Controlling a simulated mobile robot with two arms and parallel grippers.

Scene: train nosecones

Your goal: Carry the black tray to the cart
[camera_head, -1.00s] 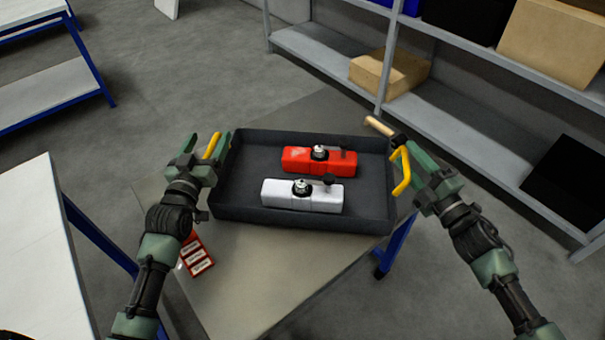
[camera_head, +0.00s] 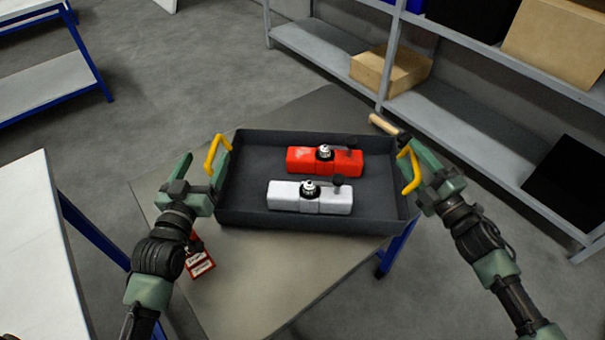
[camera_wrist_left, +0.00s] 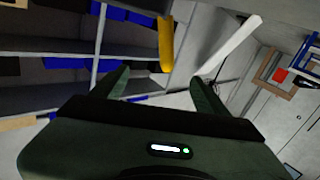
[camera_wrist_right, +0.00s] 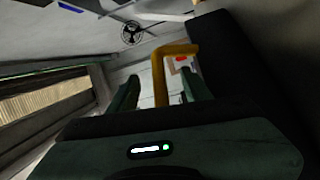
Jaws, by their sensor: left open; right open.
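The black tray (camera_head: 300,222) rests on a grey table and holds a red part (camera_head: 310,160) and a white part (camera_head: 300,196). Each short side has a yellow handle: left (camera_head: 211,152), right (camera_head: 406,172). My left gripper (camera_head: 203,172) is open beside the left handle, which appears ahead of its spread fingers in the left wrist view (camera_wrist_left: 166,45). My right gripper (camera_head: 420,168) is open at the right handle, which shows between its fingers in the right wrist view (camera_wrist_right: 160,80). Whether either touches its handle cannot be told. I cannot identify the cart.
The grey table (camera_head: 265,275) has free room in front of the tray. Red tags (camera_head: 200,264) lie near my left arm. A wooden-handled tool (camera_head: 385,125) lies by the tray's far right corner. A shelf rack (camera_head: 450,115) stands right; a white-topped table (camera_head: 30,250) stands left.

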